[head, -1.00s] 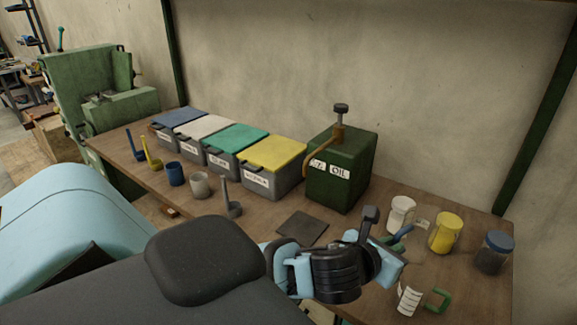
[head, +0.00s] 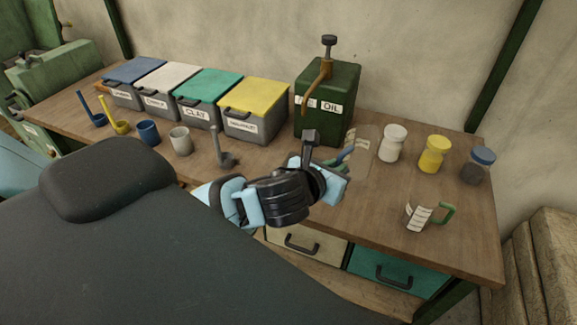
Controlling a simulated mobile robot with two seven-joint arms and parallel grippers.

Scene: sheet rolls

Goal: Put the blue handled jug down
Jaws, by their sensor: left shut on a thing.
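The blue handled jug (head: 363,143) is clear, with white marks on its side, and stands just right of the oil can. My left gripper (head: 328,168) is shut on its blue handle (head: 347,153). My gripper hides part of the handle and the jug's lower left, so I cannot tell whether its base touches the bench. A similar clear jug with a green handle (head: 447,214) stands upright on the bench to the right. My right gripper is not in view.
The green oil can (head: 341,92) with its pump stands behind my gripper. Lidded bins, cups and scoops fill the left. The bench (head: 375,208) is clear at front centre.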

